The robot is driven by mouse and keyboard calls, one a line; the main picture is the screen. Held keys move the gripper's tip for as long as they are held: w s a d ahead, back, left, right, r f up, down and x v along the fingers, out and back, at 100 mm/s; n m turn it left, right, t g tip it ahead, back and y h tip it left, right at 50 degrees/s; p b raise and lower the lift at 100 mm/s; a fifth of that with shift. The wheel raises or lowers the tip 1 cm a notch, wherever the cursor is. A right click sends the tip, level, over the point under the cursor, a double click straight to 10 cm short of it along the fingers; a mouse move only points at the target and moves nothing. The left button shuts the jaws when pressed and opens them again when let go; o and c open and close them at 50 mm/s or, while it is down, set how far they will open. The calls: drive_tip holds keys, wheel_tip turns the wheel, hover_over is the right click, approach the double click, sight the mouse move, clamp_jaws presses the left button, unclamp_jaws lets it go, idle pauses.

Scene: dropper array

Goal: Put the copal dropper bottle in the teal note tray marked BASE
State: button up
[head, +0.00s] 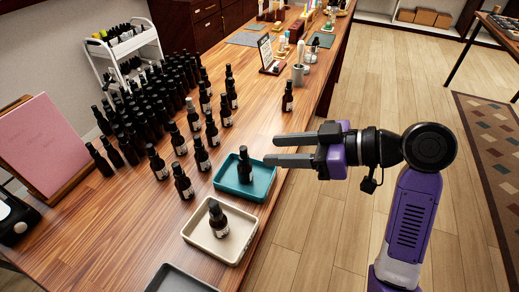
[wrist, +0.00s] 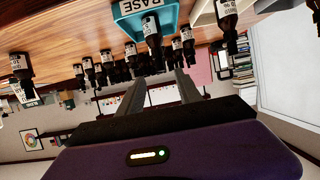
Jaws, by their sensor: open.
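The teal tray (head: 240,193) sits near the table's right edge. In the wrist view, which is upside down, the tray (wrist: 124,24) shows the word BASE. One dark dropper bottle (head: 245,167) stands upright inside it; it also shows in the wrist view (wrist: 152,32). I cannot read its label, so I cannot tell whether it or another bottle is the copal one. My gripper (head: 270,150) is open and empty, with its fingers pointing left, beside and above the teal tray's right back corner, apart from the bottle.
A cream tray (head: 236,252) holding one bottle (head: 217,220) stands in front, with a dark tray (head: 178,281) nearer still. Many dark bottles (head: 155,100) crowd the table to the left. A lone bottle (head: 288,96) stands behind my gripper near the right edge.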

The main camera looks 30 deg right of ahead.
drive_tip(key=shift+v, duration=1.45)
drive_tip(key=w+d+r+m+t+h, duration=0.2)
drive_tip(key=w+d+m+t+h, duration=0.35)
drive_tip(key=d+m+h, duration=0.3)
drive_tip(key=s+a+f, duration=0.5)
drive_tip(key=s, duration=0.5)
drive_tip(key=s+a+f+g, duration=0.1)
drive_tip(key=s+a+f, duration=0.4)
drive_tip(key=s, duration=0.6)
drive_tip(key=s+a+f+n, duration=0.1)
drive_tip(key=s+a+f, duration=0.4)
drive_tip(key=s, duration=0.5)
drive_tip(key=shift+s+f, duration=0.25)
drive_tip(key=shift+f, duration=0.15)
